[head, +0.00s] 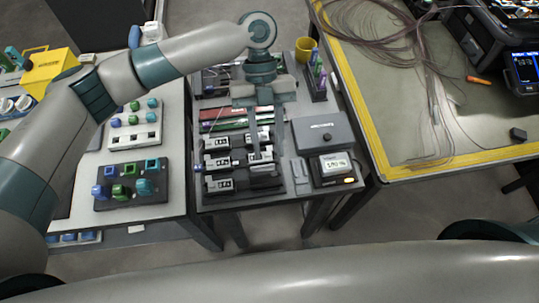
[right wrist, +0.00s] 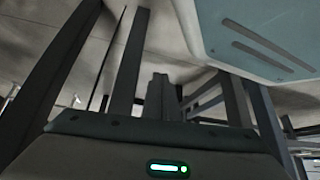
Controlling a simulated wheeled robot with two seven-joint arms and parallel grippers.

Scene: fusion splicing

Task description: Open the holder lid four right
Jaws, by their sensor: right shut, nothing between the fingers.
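Several dark fibre holders with white labels stand in a column on the middle table; the nearest holder (head: 222,184), one behind it (head: 218,162) and a further one (head: 217,143) show in the head view. I cannot tell which carries lid four right, as their right parts are partly covered by my left gripper (head: 262,158). That gripper points down over the right side of the holders; its finger gap and any contact are unclear. My right gripper (right wrist: 160,96) shows only in the right wrist view, shut and empty, away from the holders.
A grey box (head: 321,130) and a device with a lit display (head: 335,167) stand right of the holders. Red and green strips (head: 236,113) lie behind. A yellow cup (head: 305,47) is at the back. A yellow-edged table (head: 420,120) stands to the right.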

